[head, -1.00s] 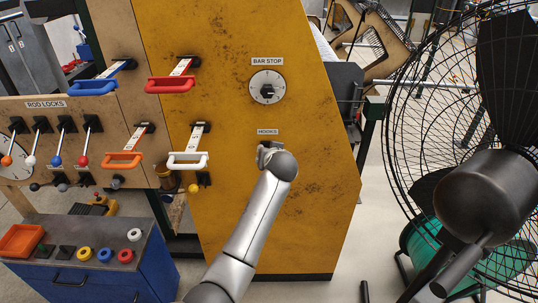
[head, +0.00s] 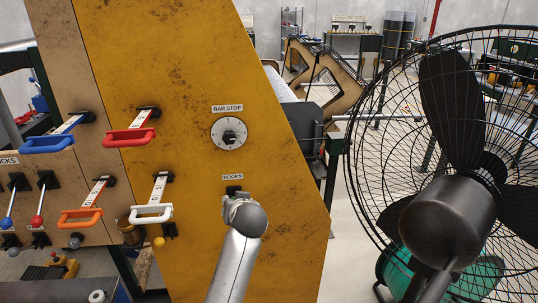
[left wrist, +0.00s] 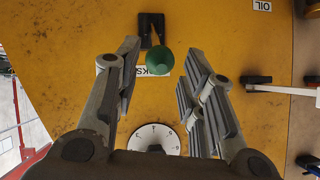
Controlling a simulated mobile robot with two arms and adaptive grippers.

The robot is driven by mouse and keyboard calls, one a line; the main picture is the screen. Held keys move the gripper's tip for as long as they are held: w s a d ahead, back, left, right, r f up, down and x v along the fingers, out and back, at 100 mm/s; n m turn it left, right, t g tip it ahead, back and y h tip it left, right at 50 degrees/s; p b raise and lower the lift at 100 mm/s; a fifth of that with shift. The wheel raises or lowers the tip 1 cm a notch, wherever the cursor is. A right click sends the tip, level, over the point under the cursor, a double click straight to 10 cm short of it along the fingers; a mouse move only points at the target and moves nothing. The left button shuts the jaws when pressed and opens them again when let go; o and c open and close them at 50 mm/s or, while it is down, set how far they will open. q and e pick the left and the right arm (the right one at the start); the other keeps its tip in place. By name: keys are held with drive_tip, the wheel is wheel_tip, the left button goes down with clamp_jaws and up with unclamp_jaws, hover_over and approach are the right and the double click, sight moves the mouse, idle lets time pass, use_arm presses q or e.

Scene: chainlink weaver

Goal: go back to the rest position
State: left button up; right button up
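The yellow machine panel (head: 180,75) carries the HOOKS label (head: 232,176) with a small black lever mount (head: 234,190) beneath it. My left gripper (head: 238,203) is just in front of that mount in the head view. In the left wrist view the fingers of my left gripper (left wrist: 162,46) are spread open. A lever with a green knob (left wrist: 160,63) shows between the fingers, with its black mount (left wrist: 151,25) above it; no finger visibly touches the knob. The knob is hidden behind the gripper in the head view. My right gripper is not in view.
The BAR STOP dial (head: 229,134) sits above the HOOKS label. Red (head: 130,137), blue (head: 46,145), orange (head: 80,218) and white (head: 151,213) handles stick out to the left. A large caged fan (head: 450,215) stands close on the right. Floor shows between panel and fan.

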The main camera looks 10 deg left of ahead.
use_arm(q)
drive_tip(key=s+a+f+m+g+h, duration=0.1)
drive_tip(key=s+a+f+g, duration=0.1)
drive_tip(key=s+f, duration=0.75)
drive_tip(key=s+a+f+g+h, duration=0.15)
drive_tip(key=s+f, duration=0.45)
drive_tip(key=s, duration=0.6)
drive_tip(key=s+f+m+g+h, duration=0.1)
drive_tip(key=s+m+g+h, duration=0.25)
drive_tip(key=s, duration=1.75)
wheel_tip(320, 180, down, 28)
drive_tip(key=g+y+b, duration=0.1)
drive_tip(key=b, duration=0.1)
drive_tip(key=s+a+f+g+b, duration=0.1)
drive_tip(key=s+a+f+b, duration=0.1)
drive_tip(key=s+f, duration=1.5)
drive_tip(key=shift+s+f+g, duration=0.3)
drive_tip(key=shift+s+f, duration=0.05)
drive_tip(key=shift+f, duration=0.55)
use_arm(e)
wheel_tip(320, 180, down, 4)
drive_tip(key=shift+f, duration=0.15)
use_arm(q)
drive_tip(key=shift+s+a, duration=0.15)
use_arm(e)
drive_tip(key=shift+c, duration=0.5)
